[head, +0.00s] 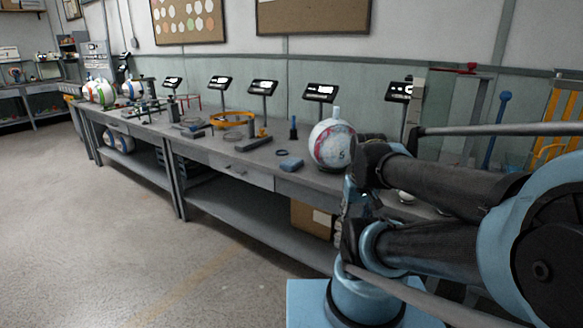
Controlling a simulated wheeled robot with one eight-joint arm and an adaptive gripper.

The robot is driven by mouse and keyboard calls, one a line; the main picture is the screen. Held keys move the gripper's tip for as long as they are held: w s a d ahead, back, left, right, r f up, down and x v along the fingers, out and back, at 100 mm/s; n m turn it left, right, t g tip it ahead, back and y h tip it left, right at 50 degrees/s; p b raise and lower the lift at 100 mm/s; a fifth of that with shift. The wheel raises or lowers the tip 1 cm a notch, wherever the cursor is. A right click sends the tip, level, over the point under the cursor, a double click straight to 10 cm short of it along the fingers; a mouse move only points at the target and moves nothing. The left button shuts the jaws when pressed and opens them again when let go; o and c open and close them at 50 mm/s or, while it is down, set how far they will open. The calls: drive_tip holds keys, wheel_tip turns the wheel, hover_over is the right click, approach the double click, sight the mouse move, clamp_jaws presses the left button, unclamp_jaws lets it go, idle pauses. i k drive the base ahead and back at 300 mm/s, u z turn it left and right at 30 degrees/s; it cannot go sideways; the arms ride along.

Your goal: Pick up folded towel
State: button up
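A small blue-grey folded cloth (291,164), which looks like the folded towel, lies flat near the front edge of the long grey workbench (205,151). It is left of a white ball with red marks (332,144). My arm comes in from the right and folds back toward the bench, its wrist end right of the cloth and in front of the ball. My gripper's fingers cannot be made out among the dark arm parts there. The cloth lies apart from my arm, and nothing visibly holds it.
A dark block (253,143), an orange ring (231,119) and a dark blue bottle (293,128) stand or lie behind the cloth. Small screens on stands (320,93) line the back. A cardboard box (312,219) sits on the lower shelf. The floor at left is clear.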

sight(293, 163)
drive_tip(key=z, duration=1.45)
drive_tip(key=k, duration=0.9)
drive_tip(key=u, duration=1.45)
drive_tip(key=i, duration=1)
